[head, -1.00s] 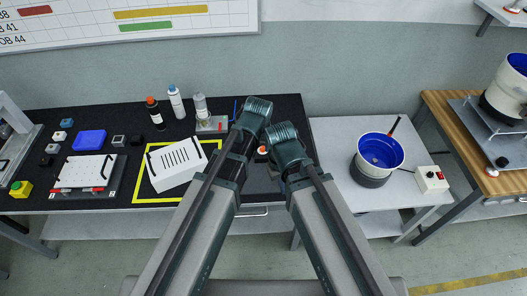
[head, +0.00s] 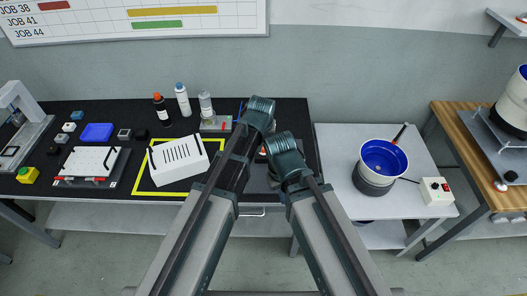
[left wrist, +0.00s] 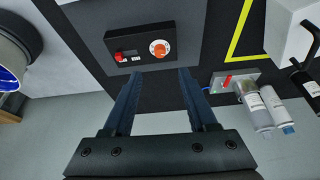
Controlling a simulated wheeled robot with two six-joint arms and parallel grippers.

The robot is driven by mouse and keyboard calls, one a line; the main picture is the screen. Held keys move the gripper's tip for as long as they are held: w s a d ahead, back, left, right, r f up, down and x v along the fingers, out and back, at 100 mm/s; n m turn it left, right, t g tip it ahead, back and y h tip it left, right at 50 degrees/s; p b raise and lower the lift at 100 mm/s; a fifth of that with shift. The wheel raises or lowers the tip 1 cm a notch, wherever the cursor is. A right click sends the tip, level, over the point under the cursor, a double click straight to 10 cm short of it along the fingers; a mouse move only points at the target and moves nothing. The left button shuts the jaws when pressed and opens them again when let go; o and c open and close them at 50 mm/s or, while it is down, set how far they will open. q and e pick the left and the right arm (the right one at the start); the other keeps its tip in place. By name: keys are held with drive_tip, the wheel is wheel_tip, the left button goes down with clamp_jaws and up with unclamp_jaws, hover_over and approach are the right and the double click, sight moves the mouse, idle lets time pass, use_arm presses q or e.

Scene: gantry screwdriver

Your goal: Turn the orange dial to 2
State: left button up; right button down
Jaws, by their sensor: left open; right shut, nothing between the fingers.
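The orange dial (left wrist: 159,49) sits on the face of a dark control box (left wrist: 141,43) in the left wrist view. A pale ring surrounds the dial; its numbers are too small to read. A red button (left wrist: 119,57) is on the same face. My left gripper (left wrist: 158,72) is open and empty, its fingers pointing toward the box, with the dial just beyond the fingertips and no contact visible. In the head view my arms mostly hide the box; a bit of orange (head: 263,151) shows between them. My right gripper (head: 276,172) is shut and empty, partly hidden behind its arm.
A white slotted box (head: 178,163) stands inside a yellow outline on the black bench. Bottles (head: 183,98) stand behind it. A white pot with blue inside (head: 383,157) and a white switch box (head: 435,191) are on the grey table to the right.

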sight(263, 149)
use_arm(q)
drive_tip(key=b+x, duration=0.8)
drive_tip(key=x, duration=0.2)
drive_tip(key=shift+f+b, duration=0.2)
drive_tip(key=shift+b, duration=0.1)
clamp_jaws()
